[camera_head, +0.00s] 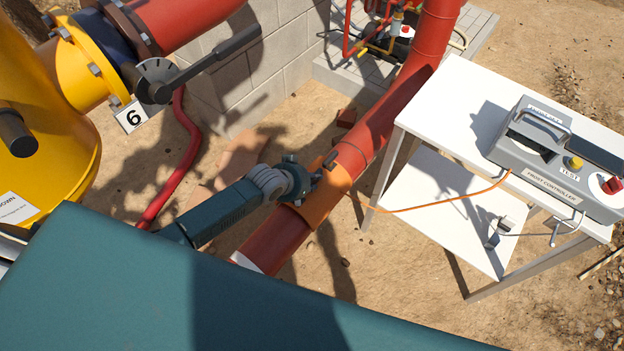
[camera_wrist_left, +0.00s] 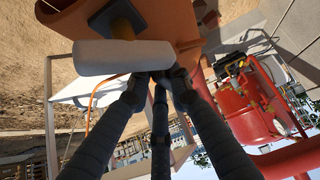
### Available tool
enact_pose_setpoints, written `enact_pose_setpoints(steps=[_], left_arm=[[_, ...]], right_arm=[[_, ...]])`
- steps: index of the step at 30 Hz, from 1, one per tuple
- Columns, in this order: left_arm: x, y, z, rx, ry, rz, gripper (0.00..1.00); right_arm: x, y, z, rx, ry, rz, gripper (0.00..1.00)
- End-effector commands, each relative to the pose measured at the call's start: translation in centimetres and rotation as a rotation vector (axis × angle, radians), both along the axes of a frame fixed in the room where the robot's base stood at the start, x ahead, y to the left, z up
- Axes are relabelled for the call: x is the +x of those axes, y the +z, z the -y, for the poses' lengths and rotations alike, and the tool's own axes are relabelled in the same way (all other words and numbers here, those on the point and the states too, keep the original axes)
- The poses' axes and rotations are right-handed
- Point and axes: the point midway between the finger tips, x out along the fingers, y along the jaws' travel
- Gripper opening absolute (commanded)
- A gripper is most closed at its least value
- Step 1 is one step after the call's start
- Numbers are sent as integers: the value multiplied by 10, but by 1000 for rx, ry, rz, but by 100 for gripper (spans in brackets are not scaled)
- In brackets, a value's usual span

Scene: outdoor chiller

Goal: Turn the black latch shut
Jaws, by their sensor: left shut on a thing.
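An orange collar (camera_head: 330,205) is wrapped around the red pipe (camera_head: 352,158) on the ground. My left gripper (camera_head: 312,177) reaches it from the left, and its fingers are at the collar. In the left wrist view, the collar (camera_wrist_left: 180,18) carries a dark square boss with a bar across it, which I take as the latch (camera_wrist_left: 100,57). The bar looks pale in this light. The fingertips of my left gripper (camera_wrist_left: 158,76) are shut at the bar's right end. In the head view the latch is mostly hidden by the gripper. My right gripper is not in view.
A white table (camera_head: 450,100) with a grey frost controller (camera_head: 550,160) stands to the right. An orange cable (camera_head: 430,204) runs from it to the collar. A yellow valve body with a black lever (camera_head: 215,60) and a block wall (camera_head: 285,50) are at the upper left.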

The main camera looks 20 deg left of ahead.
Motion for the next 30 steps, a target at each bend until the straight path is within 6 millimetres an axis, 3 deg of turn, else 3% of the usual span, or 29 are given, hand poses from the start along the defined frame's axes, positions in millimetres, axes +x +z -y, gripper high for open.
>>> enact_pose_setpoints(steps=[21, 22, 24, 30], left_arm=[[2, -14, 1, -2, 0, 6, 0], [2, -14, 1, -2, 0, 6, 25], [2, -14, 1, -2, 0, 6, 39], [1, -16, 0, -1, 0, 2, 41]], right_arm=[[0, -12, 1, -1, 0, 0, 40], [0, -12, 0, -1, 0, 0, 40], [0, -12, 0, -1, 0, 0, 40], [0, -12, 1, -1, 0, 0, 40]])
